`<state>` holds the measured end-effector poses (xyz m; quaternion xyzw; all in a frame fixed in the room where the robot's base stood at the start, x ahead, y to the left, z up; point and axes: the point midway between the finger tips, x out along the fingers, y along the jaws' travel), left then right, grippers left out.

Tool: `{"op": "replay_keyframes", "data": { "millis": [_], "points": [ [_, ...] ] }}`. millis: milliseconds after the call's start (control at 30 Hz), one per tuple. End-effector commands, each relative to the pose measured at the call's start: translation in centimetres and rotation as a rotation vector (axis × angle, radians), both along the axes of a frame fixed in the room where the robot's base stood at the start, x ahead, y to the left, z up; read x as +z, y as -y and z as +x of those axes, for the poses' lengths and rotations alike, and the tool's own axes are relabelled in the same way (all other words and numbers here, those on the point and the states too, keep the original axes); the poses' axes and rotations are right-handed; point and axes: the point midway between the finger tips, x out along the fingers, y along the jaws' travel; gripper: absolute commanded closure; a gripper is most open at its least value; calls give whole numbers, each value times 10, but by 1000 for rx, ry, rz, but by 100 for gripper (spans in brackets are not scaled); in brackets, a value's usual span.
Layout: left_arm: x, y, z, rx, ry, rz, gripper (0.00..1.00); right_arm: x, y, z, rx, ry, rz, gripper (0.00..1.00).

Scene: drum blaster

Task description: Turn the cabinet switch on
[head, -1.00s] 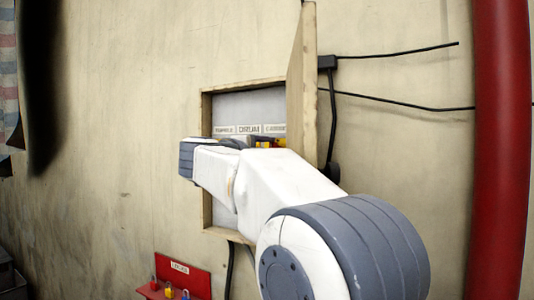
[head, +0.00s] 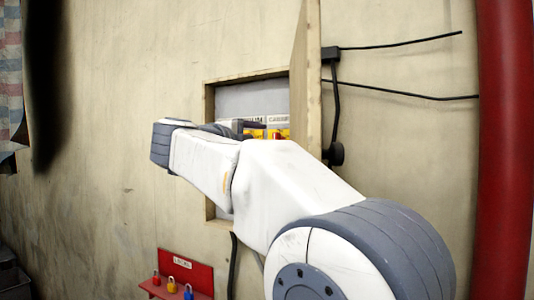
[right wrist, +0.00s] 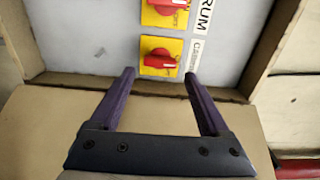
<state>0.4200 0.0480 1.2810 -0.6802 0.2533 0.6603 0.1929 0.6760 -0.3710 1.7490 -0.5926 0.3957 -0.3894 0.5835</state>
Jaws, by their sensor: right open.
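The wall cabinet (head: 209,112) is an open wooden-framed box with a grey back panel and its door (head: 309,80) swung out on the right. In the right wrist view, the cabinet switch (right wrist: 158,60) is a red knob on a yellow plate beside a partly visible label starting "CABIN". A second red switch (right wrist: 165,6) sits beside a label ending "RUM". My right gripper (right wrist: 158,76) is open and empty, its dark fingertips just short of the cabinet switch, one on each side. In the head view, my right arm hides much of the cabinet and most of the gripper.
Black cables (head: 400,43) run along the wall right of the door. A red pipe (head: 503,150) stands at the far right. A red rack (head: 187,265) with several padlocks hangs below the cabinet.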

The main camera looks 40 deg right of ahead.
Motion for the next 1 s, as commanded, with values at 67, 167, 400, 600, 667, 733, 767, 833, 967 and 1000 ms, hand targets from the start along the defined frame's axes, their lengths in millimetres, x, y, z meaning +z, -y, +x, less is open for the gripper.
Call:
{"op": "replay_keyframes", "data": {
  "millis": [67,167,400,600,667,733,767,833,967,1000],
  "points": [
    [-12,0,0,-1,0,0,50,-4,-16,-5,7,2,0,20],
    [-18,0,0,-2,0,0,50,-3,-31,-11,6,1,0,20],
    [-22,0,0,-2,0,0,50,0,-45,-18,1,-2,-1,20],
    [-22,0,0,-2,0,0,50,0,-45,-19,0,-2,-1,20],
    [-22,0,0,-2,0,0,50,0,-45,-18,0,-2,-1,20],
    [-22,0,0,-2,0,0,50,0,-45,-18,0,-2,-1,20],
    [-22,0,0,-2,0,0,50,0,-45,-18,0,-2,-1,20],
    [-22,0,0,-2,0,0,50,0,-45,-18,0,-2,-1,20],
    [-22,0,0,-2,0,0,50,0,-46,-13,14,-12,-29,20],
    [-22,0,0,-2,0,0,50,0,-47,-6,33,-21,-64,20]
  ]
}}
